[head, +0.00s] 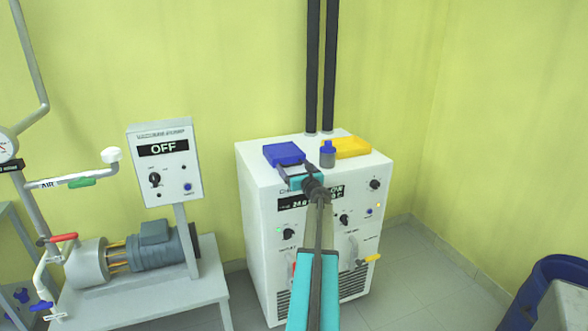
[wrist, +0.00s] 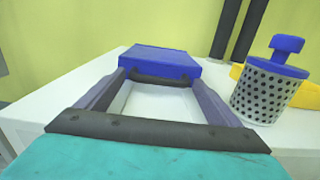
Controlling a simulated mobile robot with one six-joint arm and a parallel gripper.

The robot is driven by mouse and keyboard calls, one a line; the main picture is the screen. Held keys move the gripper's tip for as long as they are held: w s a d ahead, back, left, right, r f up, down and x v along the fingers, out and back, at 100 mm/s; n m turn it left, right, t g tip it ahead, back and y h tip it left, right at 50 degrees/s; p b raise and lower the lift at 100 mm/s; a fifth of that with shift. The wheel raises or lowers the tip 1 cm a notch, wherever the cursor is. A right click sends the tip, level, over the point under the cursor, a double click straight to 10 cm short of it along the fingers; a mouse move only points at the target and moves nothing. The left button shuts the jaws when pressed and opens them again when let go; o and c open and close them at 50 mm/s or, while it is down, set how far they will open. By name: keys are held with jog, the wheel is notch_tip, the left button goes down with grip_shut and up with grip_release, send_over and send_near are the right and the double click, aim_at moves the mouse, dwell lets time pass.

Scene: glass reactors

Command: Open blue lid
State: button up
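The flat blue lid (head: 284,153) lies on the left of the white machine's top. In the wrist view the blue lid (wrist: 160,62) lies straight ahead, with a dark bar handle on its near edge. It looks closed and flat. My gripper (head: 294,169) reaches over the front edge of the machine to the lid's near side. In the wrist view my gripper (wrist: 156,78) has its two fingers wide apart, with the handle between or just beyond their tips. I cannot tell whether they touch the lid. Nothing is held.
A perforated grey cylinder with a blue top (wrist: 271,84) stands to the right of my fingers. A yellow lid (head: 350,147) lies beyond it. Two dark vertical pipes (head: 322,70) rise behind. A pump (head: 155,246) and OFF panel (head: 165,165) stand at left.

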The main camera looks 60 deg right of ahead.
jog(key=c, duration=1.1)
jog(key=shift+a, duration=0.15)
jog(key=shift+c, duration=0.2)
jog(key=shift+r, duration=0.1)
jog(key=shift+r, duration=0.1)
